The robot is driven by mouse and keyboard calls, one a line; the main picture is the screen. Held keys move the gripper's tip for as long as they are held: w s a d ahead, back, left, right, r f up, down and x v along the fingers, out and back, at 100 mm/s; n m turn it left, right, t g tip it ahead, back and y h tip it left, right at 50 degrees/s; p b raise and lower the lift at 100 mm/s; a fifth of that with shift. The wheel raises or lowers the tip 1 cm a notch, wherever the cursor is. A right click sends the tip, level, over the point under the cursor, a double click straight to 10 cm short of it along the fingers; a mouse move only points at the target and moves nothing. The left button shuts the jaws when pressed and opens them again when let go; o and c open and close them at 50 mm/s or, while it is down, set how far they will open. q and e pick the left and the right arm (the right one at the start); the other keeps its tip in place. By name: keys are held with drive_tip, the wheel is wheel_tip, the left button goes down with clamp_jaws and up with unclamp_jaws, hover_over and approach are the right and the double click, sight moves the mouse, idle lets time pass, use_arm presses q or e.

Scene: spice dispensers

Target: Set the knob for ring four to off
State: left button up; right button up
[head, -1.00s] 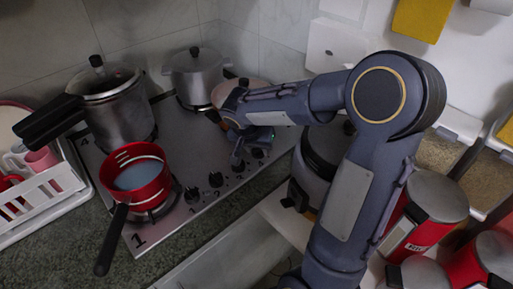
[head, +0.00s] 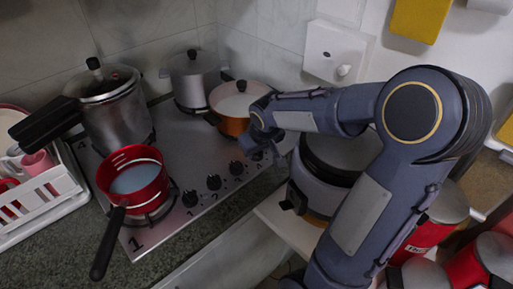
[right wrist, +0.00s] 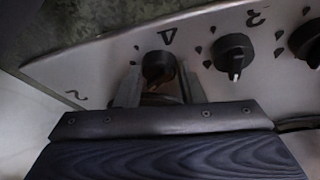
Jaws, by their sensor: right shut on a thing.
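The ring four knob (right wrist: 158,66) is black and round, under a 4 on the steel hob (right wrist: 110,55) in the right wrist view. My right gripper (right wrist: 158,88) has one finger on each side of it and is shut on it. The fingers and the view angle hide the knob's pointer. In the head view, my right gripper (head: 258,150) is at the right end of the knob row and covers that knob. The knob marked 3 (right wrist: 235,53) is beside it, with its white mark toward the bottom of the picture. My left gripper is not in view.
A red pan (head: 132,180), a pressure cooker (head: 112,110), a steel pot (head: 190,80) and a copper-coloured pan (head: 232,105) stand on the hob. A large cooker (head: 330,165) stands close to my right forearm. A white dish rack (head: 45,190) is at left.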

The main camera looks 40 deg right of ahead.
drive_tip(key=shift+d+r+n, duration=0.1)
drive_tip(key=shift+n, duration=0.5)
drive_tip(key=shift+p, duration=0.3)
drive_tip(key=o, duration=0.7)
drive_tip(key=d+v, duration=0.1)
drive_tip(key=v, duration=0.6)
drive_tip(key=shift+s+a+r, duration=0.25)
drive_tip(key=shift+a+r, duration=0.1)
drive_tip(key=shift+a, duration=0.1)
